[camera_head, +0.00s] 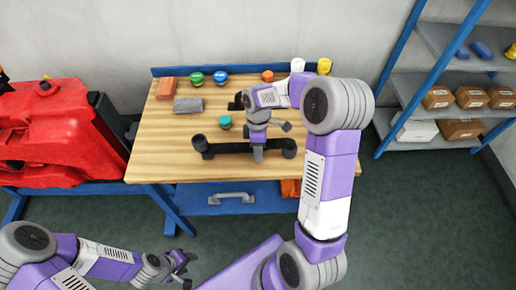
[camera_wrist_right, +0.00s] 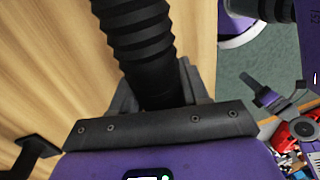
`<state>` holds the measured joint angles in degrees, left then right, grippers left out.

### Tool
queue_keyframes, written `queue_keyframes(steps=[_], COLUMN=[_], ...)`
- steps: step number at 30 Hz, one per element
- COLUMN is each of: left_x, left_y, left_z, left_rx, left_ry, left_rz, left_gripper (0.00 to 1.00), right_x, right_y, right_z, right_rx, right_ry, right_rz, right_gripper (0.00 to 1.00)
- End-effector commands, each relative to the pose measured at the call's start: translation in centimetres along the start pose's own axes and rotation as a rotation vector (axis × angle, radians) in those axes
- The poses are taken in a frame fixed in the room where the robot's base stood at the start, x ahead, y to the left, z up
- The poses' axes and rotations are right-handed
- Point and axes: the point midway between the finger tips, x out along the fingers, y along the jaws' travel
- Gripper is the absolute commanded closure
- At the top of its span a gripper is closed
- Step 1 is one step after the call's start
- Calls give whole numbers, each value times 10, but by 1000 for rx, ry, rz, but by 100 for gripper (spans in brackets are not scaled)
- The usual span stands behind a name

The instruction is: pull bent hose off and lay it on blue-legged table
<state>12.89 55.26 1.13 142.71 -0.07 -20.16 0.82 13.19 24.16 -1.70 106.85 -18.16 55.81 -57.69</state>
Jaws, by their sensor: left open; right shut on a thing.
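The bent hose (camera_head: 230,148) is black and ribbed, with turned ends at left and right. It is at the front part of the wooden top of the blue-legged table (camera_head: 160,160); I cannot tell whether it rests on the wood or hangs just above it. My right gripper (camera_head: 258,152) is shut on the hose right of its middle. In the right wrist view the hose (camera_wrist_right: 140,45) runs between the fingers (camera_wrist_right: 155,98). My left gripper (camera_head: 183,268) is open and empty, low in front of the table. The red scrubber tank (camera_head: 45,135) stands at the left.
Behind the hose are an orange block (camera_head: 165,88), a grey cloth (camera_head: 188,105), a teal-lidded jar (camera_head: 225,123) and several jars along the back edge. Blue shelving (camera_head: 440,85) with boxes stands right.

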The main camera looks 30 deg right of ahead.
Motion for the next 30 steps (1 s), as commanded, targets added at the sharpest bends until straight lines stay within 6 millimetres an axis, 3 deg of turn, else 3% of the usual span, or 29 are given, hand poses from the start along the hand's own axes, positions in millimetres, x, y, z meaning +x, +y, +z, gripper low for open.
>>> queue_keyframes(steps=[24,25,30], left_x=[-4,-4,-4], left_y=[2,2,2], left_z=[0,0,0], left_rx=[0,0,0], left_ry=[0,0,0], left_rz=[0,0,0], left_gripper=[52,52,52], right_x=[-2,-2,-2], right_y=[0,0,0], right_z=[0,0,0], right_rx=[0,0,0], right_ry=[0,0,0], right_rz=[0,0,0], right_gripper=[94,51,25])
